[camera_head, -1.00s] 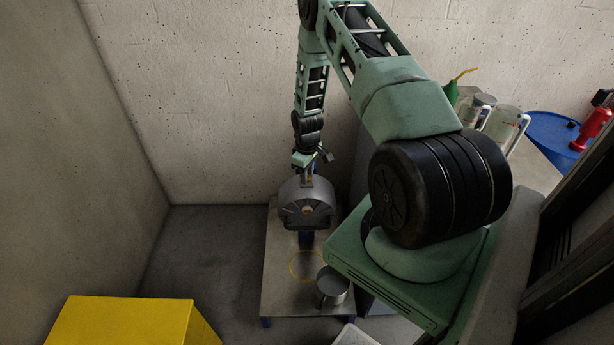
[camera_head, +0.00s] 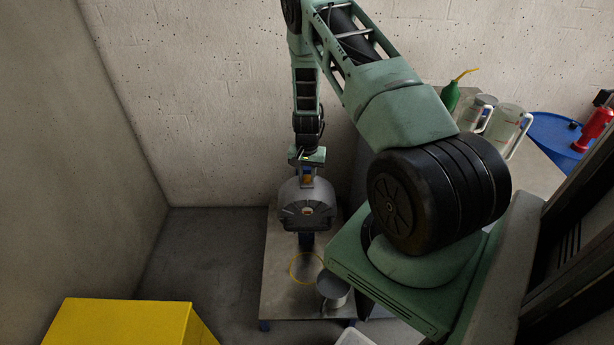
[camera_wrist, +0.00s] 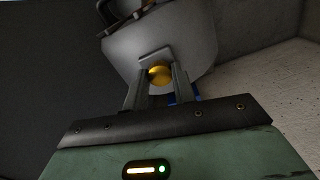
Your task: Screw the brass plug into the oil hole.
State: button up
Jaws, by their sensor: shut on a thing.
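The brass plug (camera_wrist: 160,75) shows as a gold round shape between my two gripper fingers in the wrist view. My gripper (camera_wrist: 158,80) is shut on it. The fingertips are right at a flat grey pad on top of the grey rounded housing (camera_wrist: 190,30). The oil hole is hidden behind the plug and fingers, so I cannot tell how far the plug sits in it. In the head view my gripper (camera_head: 307,178) points down onto the top of the housing (camera_head: 306,205), which stands on a low metal table.
The low table (camera_head: 283,285) has a yellow ring (camera_head: 306,267) marked on it and a grey metal pot (camera_head: 333,289) at its right front. A yellow box (camera_head: 120,322) stands at the lower left. Jugs (camera_head: 506,125), a green oil can (camera_head: 450,96) and a blue drum (camera_head: 550,135) stand at the right.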

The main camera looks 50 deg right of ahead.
aim_at(307, 178)
jog(key=m, duration=0.6)
jog(key=shift+a+f, duration=0.1)
jog(key=o, duration=0.6)
jog(key=shift+m, duration=0.7)
jog(key=shift+c, duration=0.2)
jog(key=o, duration=0.5)
jog(key=shift+c, duration=0.9)
jog(key=shift+r+p, duration=2.2)
jog(key=shift+r, duration=0.9)
